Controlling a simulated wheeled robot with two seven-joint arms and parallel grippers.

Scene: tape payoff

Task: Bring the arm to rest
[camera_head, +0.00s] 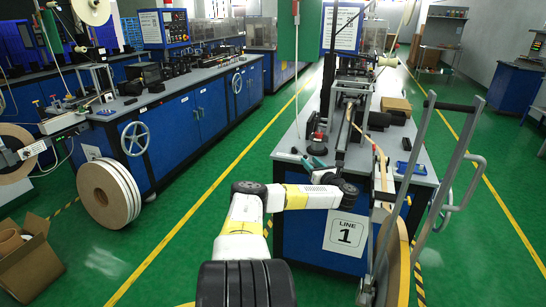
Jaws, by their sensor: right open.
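My right arm reaches up from the bottom middle, bends at a dark elbow, and runs right across the front edge of the Line 1 bench (292,150). My right gripper (346,188) is at the dark far end of this arm, in front of the bench's front edge and above the Line 1 sign (345,233). It is open and I see nothing held in it. Its fingers are small and dark, hard to make out. My left gripper is not in view.
A large tape reel (398,262) stands at the bench's front right, beside a grey tubular frame (447,150). Teal-handled pliers (314,162) lie on the bench. Another reel (104,194) and an open carton (28,262) stand left. Green floor between is clear.

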